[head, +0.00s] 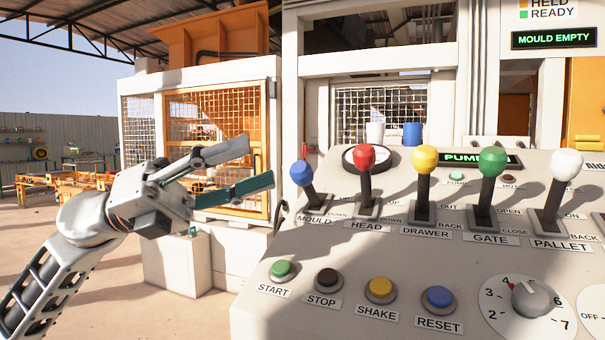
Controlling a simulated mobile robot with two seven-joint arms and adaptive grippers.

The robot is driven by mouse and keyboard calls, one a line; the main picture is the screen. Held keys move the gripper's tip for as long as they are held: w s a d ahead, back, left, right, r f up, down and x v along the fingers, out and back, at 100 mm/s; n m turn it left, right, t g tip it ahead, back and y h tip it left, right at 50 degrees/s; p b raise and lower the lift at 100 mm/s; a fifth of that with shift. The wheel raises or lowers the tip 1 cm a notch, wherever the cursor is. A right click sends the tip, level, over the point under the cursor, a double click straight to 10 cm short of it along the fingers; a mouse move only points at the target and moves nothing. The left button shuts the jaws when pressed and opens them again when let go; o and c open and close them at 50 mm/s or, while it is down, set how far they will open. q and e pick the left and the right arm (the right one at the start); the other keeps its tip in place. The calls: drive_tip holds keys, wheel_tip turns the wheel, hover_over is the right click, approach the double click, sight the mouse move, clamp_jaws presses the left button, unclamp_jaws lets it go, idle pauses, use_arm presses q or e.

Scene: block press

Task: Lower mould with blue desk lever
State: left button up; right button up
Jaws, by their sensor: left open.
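The blue lever (302,174) stands at the left end of the lever row on the desk (330,245), above the label MOULD, with UP and DOWN marked beside it. Its blue knob leans a little to the left. My left gripper (258,166) is open and empty. Its two fingers point right toward the blue knob, and in the picture a gap shows between the fingertips and the knob. My right gripper is not in view.
Red (364,156), yellow (425,160), green (492,162) and white (566,165) levers stand to the right. Start (282,269), stop, shake and reset buttons and a dial (530,298) lie nearer. A screen (554,38) reads MOULD EMPTY. Caged machinery (205,140) stands behind.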

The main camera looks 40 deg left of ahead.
use_arm(q)
drive_tip(key=w+a+f+m+t+y, duration=0.1)
drive_tip(key=w+a+f+m+y, duration=0.15)
drive_tip(key=w+y, duration=0.2)
drive_tip(key=t+y, duration=0.3)
drive_tip(key=y, duration=0.2)
approach(303, 184)
drive_tip(key=w, duration=0.1)
drive_tip(key=w+r, duration=0.1)
drive_tip(key=shift+w+d+r, duration=0.25)
drive_tip(key=shift+d+r, duration=0.05)
drive_tip(key=shift+r, duration=0.05)
drive_tip(key=x, duration=0.3)
drive_tip(key=p+x, duration=0.1)
drive_tip(key=x, duration=0.2)
drive_tip(key=shift+w+d+r+p, duration=0.1)
drive_tip(key=shift+w+r+p, duration=0.1)
drive_tip(key=shift+w+p, duration=0.15)
drive_tip(key=shift+w+d+f, duration=0.15)
drive_tip(key=shift+w+d, duration=0.15)
drive_tip(key=shift+w, duration=0.2)
clamp_jaws()
